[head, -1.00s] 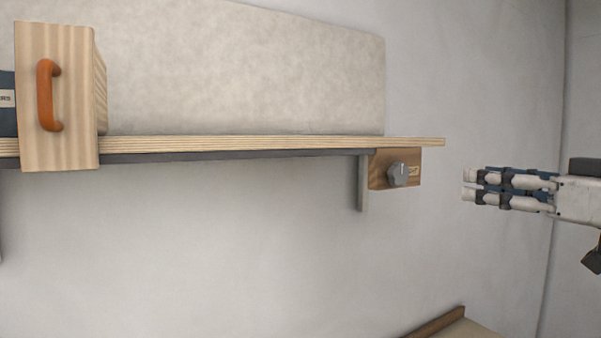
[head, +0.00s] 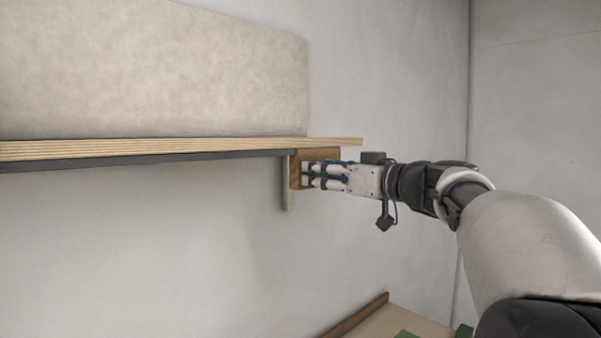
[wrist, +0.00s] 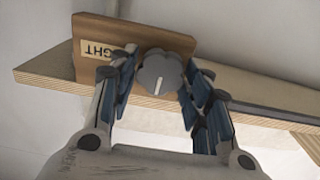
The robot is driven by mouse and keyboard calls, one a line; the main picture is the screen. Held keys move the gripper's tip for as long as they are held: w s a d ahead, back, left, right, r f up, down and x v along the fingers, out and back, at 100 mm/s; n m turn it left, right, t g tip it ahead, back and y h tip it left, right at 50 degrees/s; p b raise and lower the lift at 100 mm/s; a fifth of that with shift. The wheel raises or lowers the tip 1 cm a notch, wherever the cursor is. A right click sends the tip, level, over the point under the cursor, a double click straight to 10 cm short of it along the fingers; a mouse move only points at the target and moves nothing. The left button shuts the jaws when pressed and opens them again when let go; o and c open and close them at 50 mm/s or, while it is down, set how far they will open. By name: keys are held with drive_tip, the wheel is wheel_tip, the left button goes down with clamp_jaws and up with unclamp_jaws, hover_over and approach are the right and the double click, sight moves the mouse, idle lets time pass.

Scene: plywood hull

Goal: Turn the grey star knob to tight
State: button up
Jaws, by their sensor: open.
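The grey star knob (wrist: 160,76) shows in the wrist view, with a pale line on its face. It sits on a brown wooden block (wrist: 95,35) that carries a label (wrist: 98,50), upside down in this view and partly hidden, with "GHT" readable. In the head view the block (head: 295,170) is under the shelf's right end, and my gripper hides the knob. My gripper (head: 306,174) is in front of the block. In the wrist view my gripper (wrist: 158,92) is open, its blue-padded fingers on either side of the knob. I cannot tell whether they touch it.
The plywood shelf (head: 200,147) runs left from the block, with a pale panel (head: 150,75) standing behind it. A bracket (head: 287,185) is just left of the block. A lower surface with a brown edge (head: 360,315) is at the bottom. The space below the shelf is clear.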

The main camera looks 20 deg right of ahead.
drive_tip(key=shift+w, duration=0.1)
drive_tip(key=shift+c, duration=0.5)
drive_tip(key=c, duration=0.6)
drive_tip(key=shift+m, duration=0.4)
drive_tip(key=m, duration=1.7)
drive_tip(key=shift+d+f+p, duration=0.1)
drive_tip(key=shift+f+p, duration=0.05)
drive_tip(key=shift+p, duration=0.25)
